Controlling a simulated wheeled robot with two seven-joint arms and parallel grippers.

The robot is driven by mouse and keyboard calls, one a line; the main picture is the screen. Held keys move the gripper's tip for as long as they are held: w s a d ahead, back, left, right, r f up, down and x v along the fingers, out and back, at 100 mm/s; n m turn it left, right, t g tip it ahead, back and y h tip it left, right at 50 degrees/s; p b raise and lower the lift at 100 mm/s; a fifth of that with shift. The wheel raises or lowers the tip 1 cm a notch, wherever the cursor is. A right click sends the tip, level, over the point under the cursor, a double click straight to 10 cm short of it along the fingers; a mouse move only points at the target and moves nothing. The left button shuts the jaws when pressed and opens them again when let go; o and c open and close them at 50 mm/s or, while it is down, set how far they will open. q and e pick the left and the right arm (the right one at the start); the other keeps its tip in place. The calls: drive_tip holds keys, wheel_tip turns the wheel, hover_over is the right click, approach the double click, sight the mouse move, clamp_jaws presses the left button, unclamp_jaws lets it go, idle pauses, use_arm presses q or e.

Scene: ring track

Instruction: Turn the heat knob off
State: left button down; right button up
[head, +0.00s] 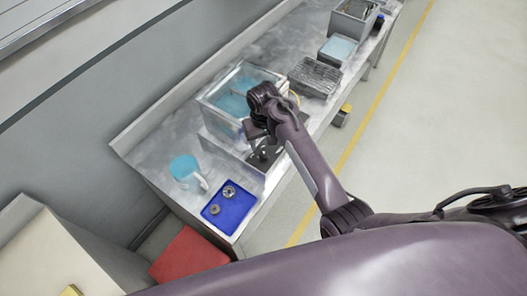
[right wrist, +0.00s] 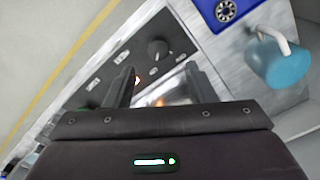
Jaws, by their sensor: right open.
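A round black knob (right wrist: 158,49) sits on a dark control panel (right wrist: 135,68) in the right wrist view. The panel has small white labels, and a small orange glow shows below the knob. I cannot tell from its markings which setting the knob is at. My right gripper (right wrist: 158,82) is open, with its two fingers apart and the knob beyond their tips, apparently not touched. In the head view the right gripper (head: 258,136) is over the front of a metal tank (head: 215,112) with blue liquid; the arm hides much of the panel. My left gripper is not in view.
A blue tray (head: 215,222) with metal rings and a blue jug (head: 184,168) stand near the bench's near end. A dark ribbed block (head: 315,76) and more containers stand farther along the bench. A red box top (head: 188,255) is below the bench end.

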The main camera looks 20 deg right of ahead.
sight(264, 155)
drive_tip(key=f, duration=0.5)
drive_tip(key=shift+d+f, duration=0.2)
drive_tip(key=shift+f, duration=0.1)
drive_tip(key=shift+a+f, duration=0.1)
drive_tip(key=shift+f, duration=0.6)
drive_tip(key=c, duration=1)
